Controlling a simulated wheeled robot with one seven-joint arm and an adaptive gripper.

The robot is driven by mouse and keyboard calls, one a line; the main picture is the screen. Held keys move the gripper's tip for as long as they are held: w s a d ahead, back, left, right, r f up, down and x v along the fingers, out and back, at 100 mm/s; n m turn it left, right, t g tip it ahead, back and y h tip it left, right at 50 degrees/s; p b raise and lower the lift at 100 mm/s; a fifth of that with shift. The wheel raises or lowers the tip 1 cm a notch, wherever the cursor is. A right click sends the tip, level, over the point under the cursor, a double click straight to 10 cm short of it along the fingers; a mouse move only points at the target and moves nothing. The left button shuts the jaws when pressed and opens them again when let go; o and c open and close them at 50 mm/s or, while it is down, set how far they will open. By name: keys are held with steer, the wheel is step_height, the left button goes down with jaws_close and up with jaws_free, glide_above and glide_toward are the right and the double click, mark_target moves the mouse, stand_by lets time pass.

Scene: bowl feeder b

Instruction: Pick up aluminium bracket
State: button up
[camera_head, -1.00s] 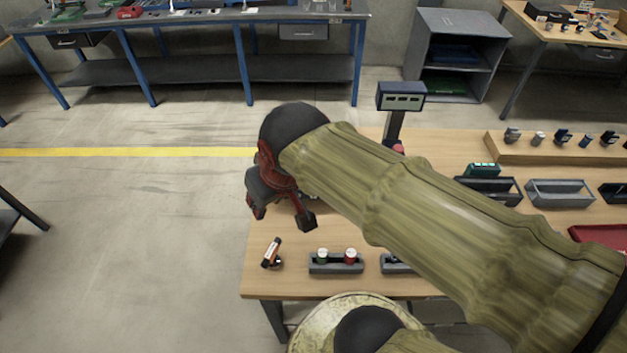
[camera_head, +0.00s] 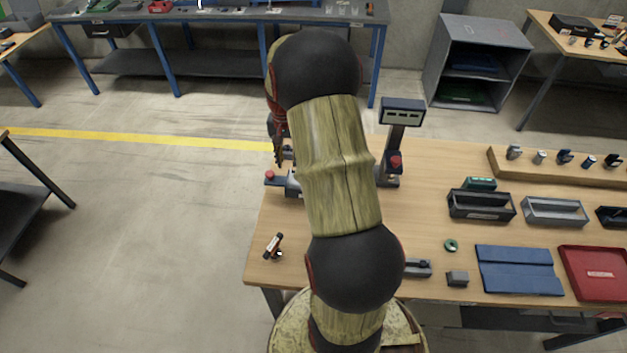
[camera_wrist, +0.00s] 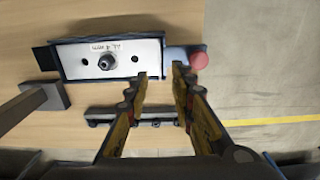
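A pale flat plate (camera_wrist: 108,60), marked with handwriting that looks like "AL 4 mm", sits in a dark fixture (camera_wrist: 64,62) in the wrist view. A dark round bolt-like part stands at its middle. It appears to be the aluminium bracket. In the head view the fixture (camera_head: 293,187) is mostly hidden by my arm. My gripper (camera_wrist: 160,72) is open and empty, its fingertips near the fixture's right end beside a red button (camera_wrist: 199,60). In the head view only part of my gripper (camera_head: 279,150) shows, above the table's far left part.
A dark bar (camera_wrist: 100,112) lies under my fingers in the wrist view. A post with a display box (camera_head: 402,112) stands right of my arm.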

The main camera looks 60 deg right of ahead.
step_height(320, 180, down, 8)
steer(key=shift+r, duration=0.15)
jaws_close()
stand_by(0.5)
steer(key=shift+r, duration=0.1)
stand_by(0.3)
